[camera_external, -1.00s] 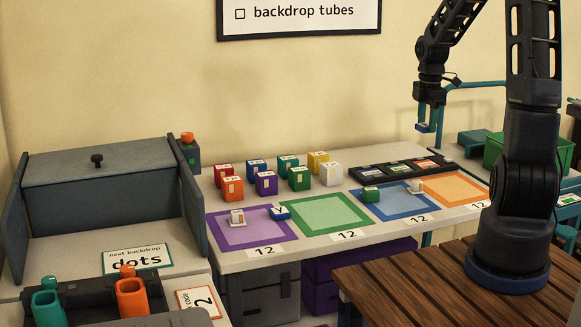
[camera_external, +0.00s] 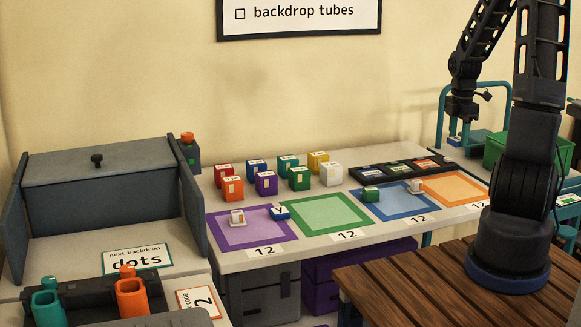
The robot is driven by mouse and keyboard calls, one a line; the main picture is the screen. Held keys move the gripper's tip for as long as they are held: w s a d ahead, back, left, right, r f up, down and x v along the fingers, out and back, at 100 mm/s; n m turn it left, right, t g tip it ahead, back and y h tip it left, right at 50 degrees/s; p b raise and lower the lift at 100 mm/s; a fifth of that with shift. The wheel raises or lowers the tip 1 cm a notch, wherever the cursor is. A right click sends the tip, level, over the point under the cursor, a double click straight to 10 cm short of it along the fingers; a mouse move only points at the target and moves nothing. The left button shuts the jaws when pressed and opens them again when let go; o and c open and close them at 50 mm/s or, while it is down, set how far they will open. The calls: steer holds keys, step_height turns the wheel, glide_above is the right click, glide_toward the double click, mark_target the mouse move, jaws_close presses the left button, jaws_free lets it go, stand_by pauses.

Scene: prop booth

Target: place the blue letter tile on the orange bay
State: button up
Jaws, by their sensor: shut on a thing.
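My gripper (camera_external: 460,130) points down at the right, above and behind the orange bay (camera_external: 457,188). It is shut on a small blue piece with a pale part, which looks like the blue letter tile (camera_external: 454,141); its letter is too small to read. The tile hangs clear above the table. The orange bay is a square mat at the right end of the row, and its middle is bare. Another blue and white piece (camera_external: 280,213) lies between the purple bay (camera_external: 250,240) and the green bay (camera_external: 320,213).
A white piece (camera_external: 416,187) sits at the border of the blue bay (camera_external: 397,205) and the orange bay. A green piece (camera_external: 370,194) lies on the blue bay. A black tray (camera_external: 368,174) and several colored blocks stand behind the bays. A green bin (camera_external: 495,152) is at the right.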

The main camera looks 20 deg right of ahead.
mark_target(451, 195)
step_height(451, 195, down, 16)
steer(key=shift+f, duration=0.1)
stand_by(0.5)
steer(key=o, duration=0.9)
steer(key=shift+o, duration=0.2)
